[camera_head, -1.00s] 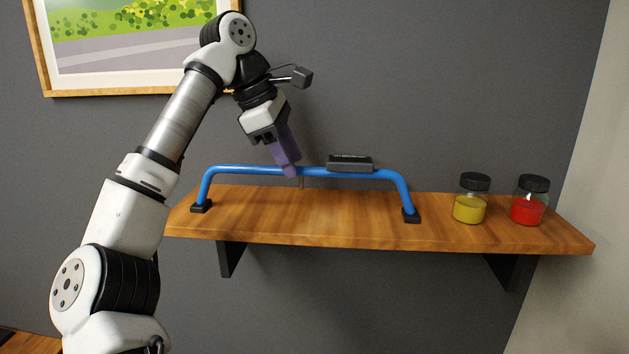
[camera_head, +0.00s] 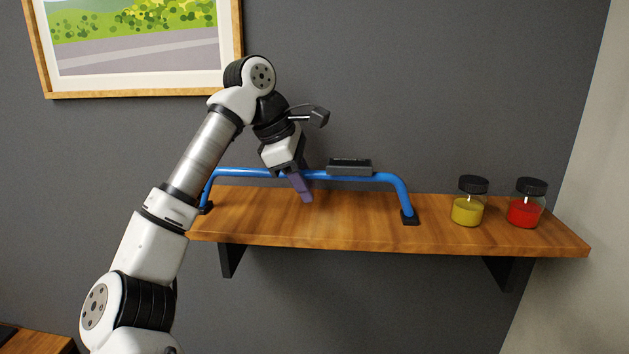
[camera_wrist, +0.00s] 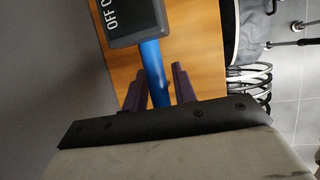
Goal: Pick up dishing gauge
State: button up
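The dishing gauge (camera_head: 387,178) is a blue arched bar standing on two black feet on the wooden shelf, with a dark box on top. In the wrist view its blue bar (camera_wrist: 153,64) and the dark box with light lettering (camera_wrist: 135,18) show. My gripper (camera_head: 304,194) is at the bar, left of the box, pointing down. In the wrist view its two purple fingers (camera_wrist: 159,74) stand apart, one on each side of the bar. The gripper appears open; contact with the bar cannot be made out.
The wooden shelf (camera_head: 330,232) is fixed to a grey wall. A yellow jar (camera_head: 467,210) and a red jar (camera_head: 524,212) with black lids stand at its right. A framed picture (camera_head: 140,86) hangs at upper left. The shelf between gauge and jars is clear.

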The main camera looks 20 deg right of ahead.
grip_shut()
jog(key=shift+r, duration=0.2)
